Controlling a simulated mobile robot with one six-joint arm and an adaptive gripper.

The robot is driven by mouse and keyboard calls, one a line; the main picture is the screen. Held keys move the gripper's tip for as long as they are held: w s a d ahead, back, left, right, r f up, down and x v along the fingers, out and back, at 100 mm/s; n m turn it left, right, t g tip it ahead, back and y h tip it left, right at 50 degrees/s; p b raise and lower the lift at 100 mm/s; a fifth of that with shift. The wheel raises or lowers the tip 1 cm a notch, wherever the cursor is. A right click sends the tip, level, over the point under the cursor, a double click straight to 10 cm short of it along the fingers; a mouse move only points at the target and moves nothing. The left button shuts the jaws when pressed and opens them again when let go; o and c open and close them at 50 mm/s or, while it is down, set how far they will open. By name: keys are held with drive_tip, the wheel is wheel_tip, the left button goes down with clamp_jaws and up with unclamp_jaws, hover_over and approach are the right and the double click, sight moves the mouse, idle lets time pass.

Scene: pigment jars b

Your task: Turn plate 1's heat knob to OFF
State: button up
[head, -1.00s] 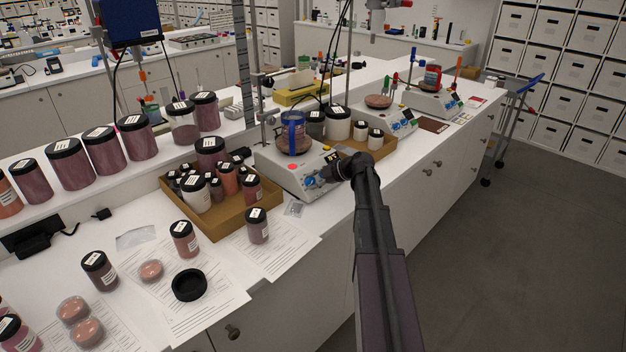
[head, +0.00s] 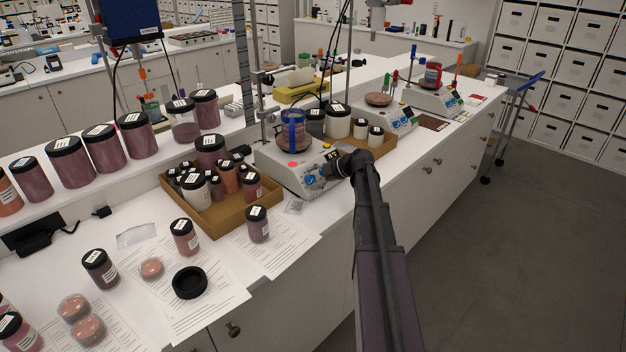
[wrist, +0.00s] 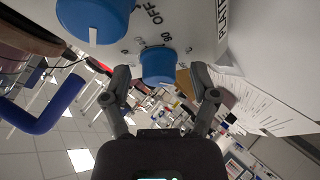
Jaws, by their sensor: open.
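The nearest white hot plate (head: 272,162) stands at the counter's front edge, with a red light on top and a blue-banded vessel (head: 292,135) on it. In the wrist view its panel shows a blue knob (wrist: 158,64) between my fingers and a larger-looking blue knob (wrist: 95,16) at upper left. "OFF" and other marks are printed beside them; the word "PLATE" is cut off. My gripper (wrist: 160,76) is open, one finger on each side of the middle knob, with gaps visible. In the head view my gripper (head: 335,167) is at the panel's right. The middle knob's pointer is not clear.
A cardboard tray of jars (head: 212,228) stands left of the plate and another tray (head: 378,148) behind my gripper. Two more hot plates (head: 388,118) (head: 430,100) stand farther along the counter. Papers (head: 275,250) and jars lie at front left. The floor at right is clear.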

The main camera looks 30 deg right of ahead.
drive_tip(key=shift+m, duration=0.4)
